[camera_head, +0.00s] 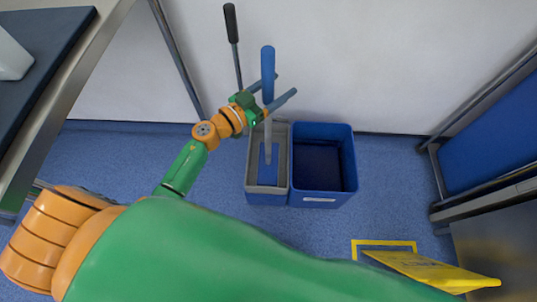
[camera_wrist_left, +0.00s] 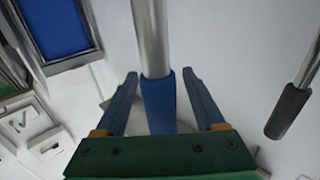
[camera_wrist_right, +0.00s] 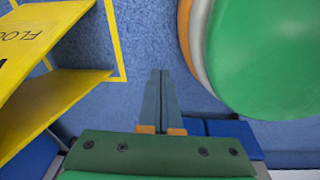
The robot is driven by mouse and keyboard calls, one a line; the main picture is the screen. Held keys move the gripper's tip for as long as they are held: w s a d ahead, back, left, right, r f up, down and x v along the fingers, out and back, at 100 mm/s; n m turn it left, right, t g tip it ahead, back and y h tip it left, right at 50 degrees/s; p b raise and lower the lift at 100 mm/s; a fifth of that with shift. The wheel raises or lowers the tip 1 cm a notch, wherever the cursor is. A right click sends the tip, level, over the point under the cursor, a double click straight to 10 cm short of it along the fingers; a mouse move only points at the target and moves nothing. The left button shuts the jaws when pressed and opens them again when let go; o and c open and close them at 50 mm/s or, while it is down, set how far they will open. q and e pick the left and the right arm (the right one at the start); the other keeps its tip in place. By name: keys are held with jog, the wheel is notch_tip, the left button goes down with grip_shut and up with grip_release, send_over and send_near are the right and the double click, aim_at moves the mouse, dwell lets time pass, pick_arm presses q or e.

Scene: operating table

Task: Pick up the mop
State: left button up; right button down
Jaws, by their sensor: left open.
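The mop stands upright with its blue handle grip (camera_head: 268,75) at the top and its grey pole going down into the grey-rimmed left bucket (camera_head: 250,170). My left gripper (camera_head: 286,83) is open, with its two blue fingers on either side of the mop handle. In the left wrist view the blue grip (camera_wrist_left: 159,105) lies between the open fingers (camera_wrist_left: 160,73), with visible gaps on both sides. My right gripper (camera_wrist_right: 160,75) shows its fingers together and empty, above the blue floor. It is hidden in the head view.
A second pole with a black grip (camera_head: 231,24) leans near the wall, left of the mop. A blue bin (camera_head: 350,170) adjoins the bucket. A yellow floor sign (camera_head: 425,270) is at lower right. A table edge (camera_head: 62,90) is at left, a metal-framed cart (camera_head: 437,205) at right.

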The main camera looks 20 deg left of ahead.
pick_arm(q)
grip_shut()
